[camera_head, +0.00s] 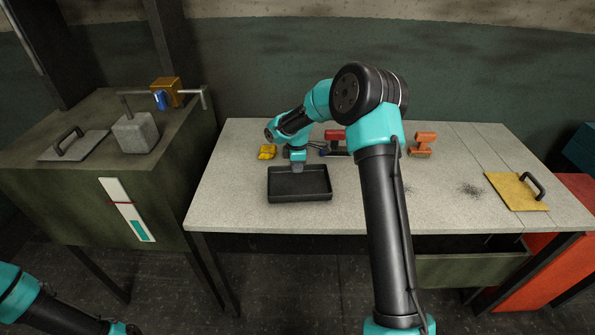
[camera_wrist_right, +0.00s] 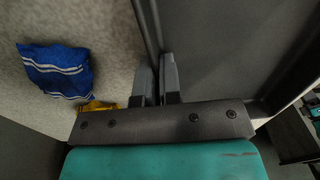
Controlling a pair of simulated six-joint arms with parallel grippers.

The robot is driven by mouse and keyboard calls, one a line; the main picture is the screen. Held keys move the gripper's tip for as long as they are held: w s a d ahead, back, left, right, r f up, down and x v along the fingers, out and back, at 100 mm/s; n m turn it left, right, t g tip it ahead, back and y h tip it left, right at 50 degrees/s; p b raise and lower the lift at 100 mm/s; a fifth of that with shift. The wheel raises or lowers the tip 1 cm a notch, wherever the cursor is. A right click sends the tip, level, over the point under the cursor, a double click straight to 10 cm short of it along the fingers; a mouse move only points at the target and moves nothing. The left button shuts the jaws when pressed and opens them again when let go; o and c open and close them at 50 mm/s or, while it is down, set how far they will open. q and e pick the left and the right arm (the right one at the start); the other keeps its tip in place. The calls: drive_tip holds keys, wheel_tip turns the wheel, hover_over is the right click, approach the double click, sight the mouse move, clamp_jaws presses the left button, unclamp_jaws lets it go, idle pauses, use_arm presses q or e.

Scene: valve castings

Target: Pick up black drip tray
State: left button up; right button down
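The black drip tray (camera_head: 300,200) is a shallow rectangular tray near the front left of the workbench. It appears to rest on the bench top. My right gripper (camera_head: 297,172) reaches down onto the tray's back wall. In the right wrist view the two fingers (camera_wrist_right: 158,82) stand close together, one on each side of the tray wall, with the wall between them. The tray's dark floor (camera_wrist_right: 215,45) fills the right of that view. My left arm shows only at the bottom left corner of the head view; its gripper is out of frame.
A yellow object (camera_head: 267,152) lies behind the tray, and a blue striped cloth (camera_wrist_right: 57,70) lies beyond its back wall. An orange tool (camera_head: 423,143) and a yellow plate with handle (camera_head: 516,191) are farther right. The bench left of the tray is clear.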

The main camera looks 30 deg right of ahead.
drive_tip(key=shift+r, duration=0.9)
drive_tip(key=shift+s+a+r, duration=0.25)
drive_tip(key=shift+s+r, duration=0.1)
drive_tip(key=shift+r, duration=0.25)
drive_tip(key=s+a, duration=0.2)
drive_tip(key=s, duration=0.2)
drive_tip(key=s+a+r, duration=0.1)
drive_tip(key=s+a, duration=0.2)
drive_tip(key=s, duration=0.1)
drive_tip(key=s+a, duration=0.2)
drive_tip(key=s, duration=0.3)
drive_tip(key=shift+a+r, duration=0.15)
drive_tip(key=shift+a, duration=0.25)
